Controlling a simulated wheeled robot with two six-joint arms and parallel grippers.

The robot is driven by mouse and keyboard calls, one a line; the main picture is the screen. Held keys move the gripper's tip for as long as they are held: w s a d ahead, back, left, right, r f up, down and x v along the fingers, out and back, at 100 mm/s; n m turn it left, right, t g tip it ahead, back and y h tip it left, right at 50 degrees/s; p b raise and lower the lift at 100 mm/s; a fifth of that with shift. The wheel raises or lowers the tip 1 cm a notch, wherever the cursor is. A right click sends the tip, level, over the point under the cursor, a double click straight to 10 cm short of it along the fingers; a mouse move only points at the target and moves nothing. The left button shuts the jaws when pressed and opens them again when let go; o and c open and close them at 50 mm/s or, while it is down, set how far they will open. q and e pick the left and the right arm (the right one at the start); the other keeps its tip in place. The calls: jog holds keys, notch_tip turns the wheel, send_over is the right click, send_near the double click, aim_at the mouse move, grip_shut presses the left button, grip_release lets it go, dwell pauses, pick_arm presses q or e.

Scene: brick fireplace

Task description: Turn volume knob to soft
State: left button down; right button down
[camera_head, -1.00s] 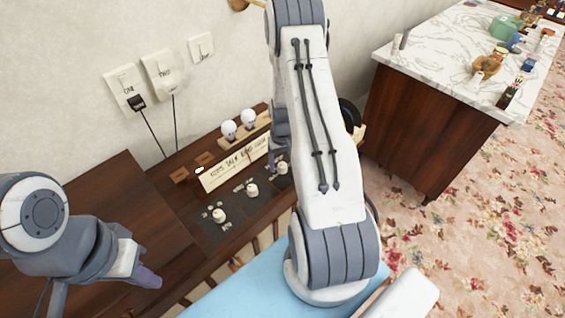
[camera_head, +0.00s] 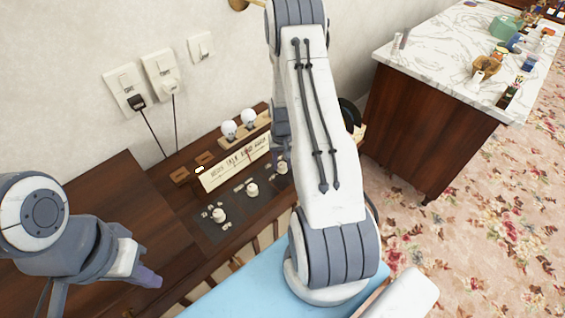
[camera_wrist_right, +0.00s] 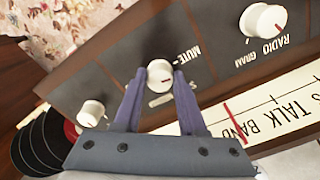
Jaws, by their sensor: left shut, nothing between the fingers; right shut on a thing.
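The right wrist view shows my right gripper (camera_wrist_right: 160,88) shut on a small white knob (camera_wrist_right: 160,72) on the dark control panel (camera_wrist_right: 130,45). One finger lies on each side of the knob. A label reading "MUTE" stands beside it; another label is partly covered. In the head view my right arm hides most of this gripper, and a white knob (camera_head: 282,167) shows at its edge. My left gripper (camera_head: 150,278) is shut and empty, above the dark wooden top at lower left, away from the knobs.
Another knob (camera_wrist_right: 263,20), labelled "RADIO GRAM", and a plain white knob (camera_wrist_right: 91,113) flank the held one. Two bulbs (camera_head: 238,123) stand behind the cream dial strip (camera_head: 232,167). Records (camera_wrist_right: 40,140) sit beside the cabinet. A marble-topped counter (camera_head: 440,60) stands right.

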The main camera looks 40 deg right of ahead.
aim_at(282, 164)
jog(key=m, duration=0.5)
jog(key=shift+w+m, duration=0.1)
jog(key=shift+m, duration=2.2)
jog(key=shift+c, duration=2.4)
grip_release()
notch_tip(282, 164, up, 11)
jog(key=shift+f, duration=0.2)
